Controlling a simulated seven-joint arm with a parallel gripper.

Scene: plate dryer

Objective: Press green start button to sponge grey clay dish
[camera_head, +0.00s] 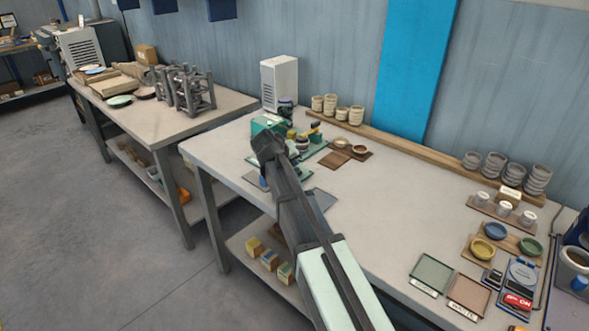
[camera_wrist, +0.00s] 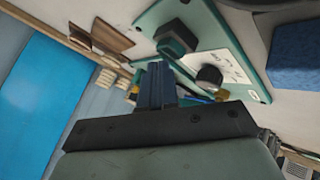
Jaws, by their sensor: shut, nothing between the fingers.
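My gripper (camera_head: 268,145) is shut and empty, over the teal equipment (camera_head: 267,122) at the left end of the near table. In the wrist view its closed fingers (camera_wrist: 155,84) are in front of a teal base (camera_wrist: 190,14) carrying a dark green block (camera_wrist: 176,36) and a dark round part (camera_wrist: 210,75). Contact with any of these cannot be told. I cannot make out a green start button for sure; my arm hides part of this equipment. A grey round dish-like piece (camera_head: 522,271) lies in a blue frame at the right end; whether it is the clay dish is unclear.
Brown boards with small bowls (camera_head: 341,142) lie just right of the equipment. Stacked cups (camera_head: 494,165) line the wall. A red ON piece (camera_head: 517,301) and two trays (camera_head: 432,273) are at the right. The tabletop's middle (camera_head: 400,205) is clear.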

